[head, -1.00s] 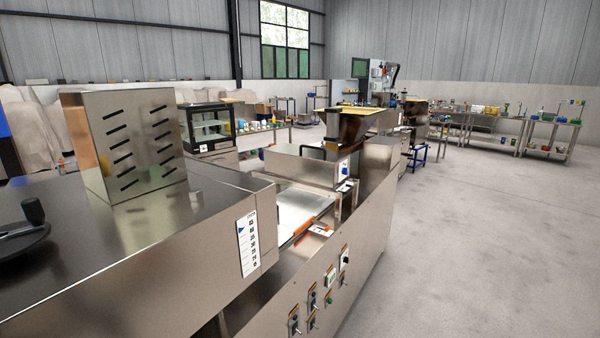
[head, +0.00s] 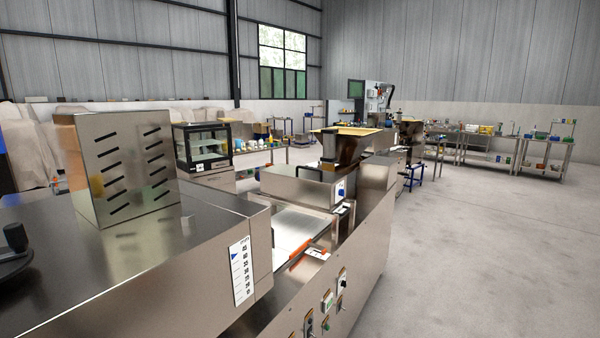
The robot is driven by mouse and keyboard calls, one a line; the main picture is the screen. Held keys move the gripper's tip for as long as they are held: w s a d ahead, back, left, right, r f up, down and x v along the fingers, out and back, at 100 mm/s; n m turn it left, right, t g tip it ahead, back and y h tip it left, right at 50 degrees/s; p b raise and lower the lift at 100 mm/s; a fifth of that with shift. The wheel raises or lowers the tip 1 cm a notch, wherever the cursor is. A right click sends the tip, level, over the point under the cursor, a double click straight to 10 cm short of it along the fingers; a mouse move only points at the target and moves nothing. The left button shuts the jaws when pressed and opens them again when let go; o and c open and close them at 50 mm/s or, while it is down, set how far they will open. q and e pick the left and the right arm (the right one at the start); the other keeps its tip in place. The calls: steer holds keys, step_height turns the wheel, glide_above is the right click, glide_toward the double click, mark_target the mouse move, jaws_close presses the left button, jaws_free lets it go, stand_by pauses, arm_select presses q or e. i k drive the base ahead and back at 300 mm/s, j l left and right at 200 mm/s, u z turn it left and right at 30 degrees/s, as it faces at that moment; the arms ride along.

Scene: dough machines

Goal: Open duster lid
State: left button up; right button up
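A metal hopper unit (head: 343,152) stands on the far part of the long steel dough machine. A flat yellowish top (head: 346,131) lies over it. This looks like the duster and its lid, but I cannot tell for sure at this distance. The top appears flat and level. Below it is a steel housing (head: 297,186) with a dark handle-like bar and a small blue switch. Neither of my grippers is in view.
The near machine body (head: 130,255) fills the lower left, with a slotted steel box (head: 125,170) and a black crank (head: 15,240) on top. A control panel (head: 335,297) faces right. Open concrete floor (head: 480,250) lies on the right. Benches (head: 545,150) stand at the back.

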mark_target(305, 172)
steer(key=i+l+u, duration=0.1)
steer(key=l+u, duration=0.3)
steer(key=i+l+u, duration=0.1)
steer(key=u, duration=0.25)
steer(key=l+u, duration=0.4)
